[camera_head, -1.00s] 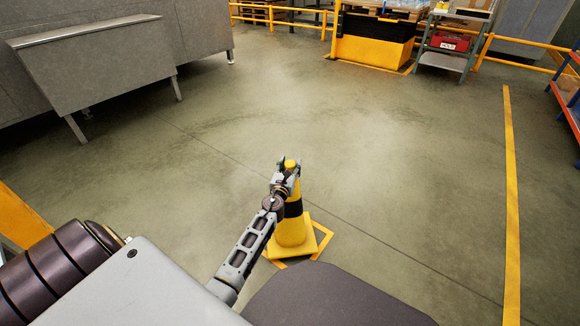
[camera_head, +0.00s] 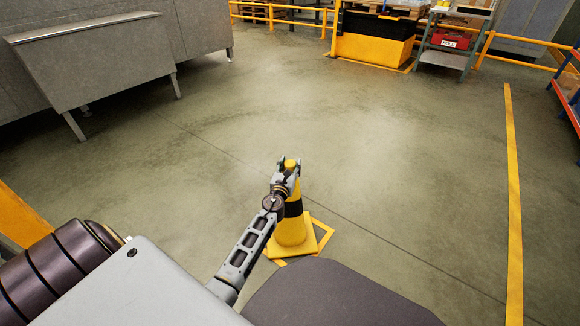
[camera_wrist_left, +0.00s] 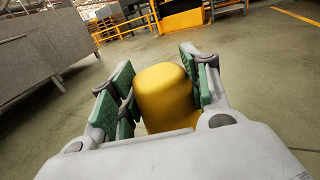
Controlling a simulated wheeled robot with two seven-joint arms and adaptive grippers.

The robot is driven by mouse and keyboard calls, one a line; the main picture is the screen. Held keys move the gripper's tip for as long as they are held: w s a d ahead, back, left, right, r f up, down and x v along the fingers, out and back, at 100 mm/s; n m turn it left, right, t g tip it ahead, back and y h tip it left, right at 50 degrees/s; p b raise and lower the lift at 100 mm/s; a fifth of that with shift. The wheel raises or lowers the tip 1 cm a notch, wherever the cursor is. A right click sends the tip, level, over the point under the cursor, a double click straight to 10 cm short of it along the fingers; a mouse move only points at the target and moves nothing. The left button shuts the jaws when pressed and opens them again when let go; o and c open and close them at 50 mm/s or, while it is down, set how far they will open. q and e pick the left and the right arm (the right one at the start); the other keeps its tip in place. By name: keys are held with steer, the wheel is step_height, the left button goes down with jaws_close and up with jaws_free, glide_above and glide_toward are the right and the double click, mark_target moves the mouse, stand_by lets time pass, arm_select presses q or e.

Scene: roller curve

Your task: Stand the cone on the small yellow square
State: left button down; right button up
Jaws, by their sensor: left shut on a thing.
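The yellow cone (camera_head: 291,234) with a black band stands upright in the head view. My left gripper (camera_head: 288,168) is shut on the cone near its top. In the left wrist view the cone's rounded yellow top (camera_wrist_left: 165,92) sits between the green finger pads of the left gripper (camera_wrist_left: 158,88). The small yellow square (camera_head: 325,232) is an outline on the floor around the cone's base. Its right and far edges show, and the cone and my body hide other parts. I cannot tell whether the base touches the floor. My right gripper is not in view.
A grey metal bench (camera_head: 95,60) stands at the left. A yellow and black bin (camera_head: 372,42), a grey cart (camera_head: 446,45) and yellow railings (camera_head: 262,12) are at the back. A yellow floor line (camera_head: 513,200) runs along the right. The middle floor is clear.

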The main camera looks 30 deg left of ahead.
arm_select(q)
steer(key=c, duration=1.1)
jaws_free()
steer(key=shift+c, duration=0.2)
steer(key=o, duration=0.4)
steer(key=shift+o, duration=0.2)
steer(key=shift+s+r, duration=0.1)
steer(key=v, duration=1.2)
steer(key=shift+p, duration=0.4)
